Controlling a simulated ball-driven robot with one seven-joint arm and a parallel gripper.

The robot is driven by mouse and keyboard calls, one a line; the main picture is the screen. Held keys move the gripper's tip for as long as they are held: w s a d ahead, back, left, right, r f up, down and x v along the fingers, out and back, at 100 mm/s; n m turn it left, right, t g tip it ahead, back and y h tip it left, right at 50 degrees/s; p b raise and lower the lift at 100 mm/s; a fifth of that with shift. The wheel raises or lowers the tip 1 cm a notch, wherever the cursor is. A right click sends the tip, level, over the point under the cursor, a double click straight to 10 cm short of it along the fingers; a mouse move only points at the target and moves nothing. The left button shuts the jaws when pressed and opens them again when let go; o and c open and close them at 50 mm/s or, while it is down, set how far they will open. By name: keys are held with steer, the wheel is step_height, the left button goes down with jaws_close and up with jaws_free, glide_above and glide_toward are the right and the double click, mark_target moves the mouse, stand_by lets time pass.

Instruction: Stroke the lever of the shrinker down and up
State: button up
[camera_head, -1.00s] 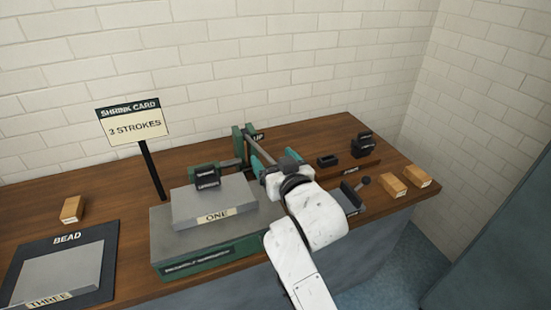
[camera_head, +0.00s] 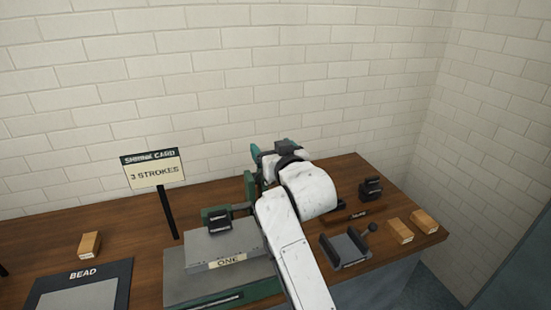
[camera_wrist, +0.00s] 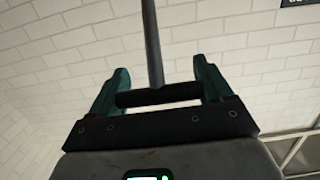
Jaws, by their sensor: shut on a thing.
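The shrinker's lever shows in the wrist view as a grey rod (camera_wrist: 151,40) with a dark cross-bar handle (camera_wrist: 160,95). The handle lies crosswise between the teal fingers of my gripper (camera_wrist: 160,72), which is shut on it. In the head view my gripper (camera_head: 264,157) is raised at the back of the bench, in front of the wall. The shrinker's green post (camera_head: 250,187) and green clamp (camera_head: 215,214) show left of my arm. My arm hides the lever and much of the machine there.
A grey plate marked ONE (camera_head: 205,247) lies on the shrinker's base. A card reading 3 STROKES (camera_head: 155,174) stands behind it. A BEAD mat (camera_head: 122,275) is at left. A dark vise-like fixture (camera_head: 346,246) and wooden blocks (camera_head: 424,220) are at right.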

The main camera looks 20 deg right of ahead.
steer(key=shift+w+f, duration=0.15)
steer(key=shift+w, duration=0.05)
steer(key=o, duration=1.2)
steer(key=shift+w+f, duration=0.1)
steer(key=shift+o, duration=1.1)
steer(key=s+r+b, duration=0.1)
steer(key=s+b, duration=0.1)
steer(key=s, duration=0.8)
steer(key=shift+s+r, duration=0.3)
steer(key=shift+s, duration=0.1)
steer(key=shift+f, duration=0.1)
